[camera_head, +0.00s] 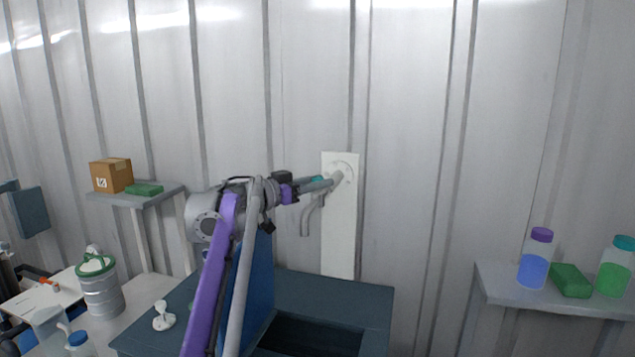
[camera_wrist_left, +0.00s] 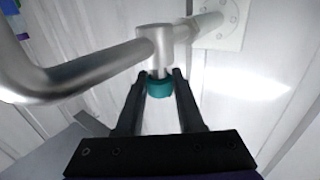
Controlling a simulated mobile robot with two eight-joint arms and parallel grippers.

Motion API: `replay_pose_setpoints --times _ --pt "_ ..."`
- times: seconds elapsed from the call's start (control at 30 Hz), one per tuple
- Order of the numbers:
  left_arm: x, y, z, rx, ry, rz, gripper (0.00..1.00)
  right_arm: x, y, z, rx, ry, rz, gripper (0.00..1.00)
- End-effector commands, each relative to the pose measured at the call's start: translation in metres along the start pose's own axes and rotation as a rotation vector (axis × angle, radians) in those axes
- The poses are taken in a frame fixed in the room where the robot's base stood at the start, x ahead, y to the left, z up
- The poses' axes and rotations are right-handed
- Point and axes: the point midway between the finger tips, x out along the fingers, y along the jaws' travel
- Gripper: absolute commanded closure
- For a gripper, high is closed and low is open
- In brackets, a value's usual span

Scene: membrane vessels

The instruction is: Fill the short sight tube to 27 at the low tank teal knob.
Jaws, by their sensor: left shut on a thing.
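A grey metal spout pipe (camera_head: 306,218) comes out of a white wall plate (camera_head: 340,235) and bends down over a dark blue-grey open-topped unit (camera_head: 335,291). A small teal knob (camera_head: 318,179) sits on the pipe near the plate. In the left wrist view, the teal knob (camera_wrist_left: 160,88) is at the end of a short stem on the pipe (camera_wrist_left: 95,68). My left gripper (camera_head: 300,189) is shut on the knob, with one black finger on each side; the fingers also show in the left wrist view (camera_wrist_left: 160,80). I cannot make out a sight tube or its marks. My right gripper is out of view.
A shelf (camera_head: 140,196) at the left holds a cardboard box (camera_head: 111,175) and a green block (camera_head: 144,190). A metal canister (camera_head: 101,296) stands below. The right shelf (camera_head: 500,291) holds two bottles and a green sponge-like block (camera_head: 571,281).

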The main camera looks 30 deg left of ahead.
Motion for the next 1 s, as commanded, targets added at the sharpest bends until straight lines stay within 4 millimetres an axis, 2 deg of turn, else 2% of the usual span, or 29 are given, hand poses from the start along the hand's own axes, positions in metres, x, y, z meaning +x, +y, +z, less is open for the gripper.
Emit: replay_pose_setpoints --times 0.07,0.1,0.23,0.27,0.53,0.67,1.0 --pt "0.0 0.0 -0.002 -0.003 0.005 -0.003 1.0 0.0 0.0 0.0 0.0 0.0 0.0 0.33" --pt "0.0 0.0 -0.003 -0.003 0.006 -0.003 0.6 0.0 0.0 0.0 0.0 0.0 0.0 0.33" --pt "0.0 0.0 -0.002 -0.002 0.004 -0.002 0.36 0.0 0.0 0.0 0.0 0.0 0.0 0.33" --pt "0.0 0.0 -0.002 -0.002 0.004 -0.002 0.33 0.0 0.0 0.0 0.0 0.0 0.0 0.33" --pt "-0.001 0.0 -0.001 -0.001 0.002 -0.002 0.33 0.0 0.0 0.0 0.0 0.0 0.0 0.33" --pt "-0.01 -0.001 0.0 -0.001 0.001 -0.003 0.33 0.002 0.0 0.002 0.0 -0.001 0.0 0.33" --pt "-0.076 -0.001 0.001 0.0 0.001 -0.006 0.33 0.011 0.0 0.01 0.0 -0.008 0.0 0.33"
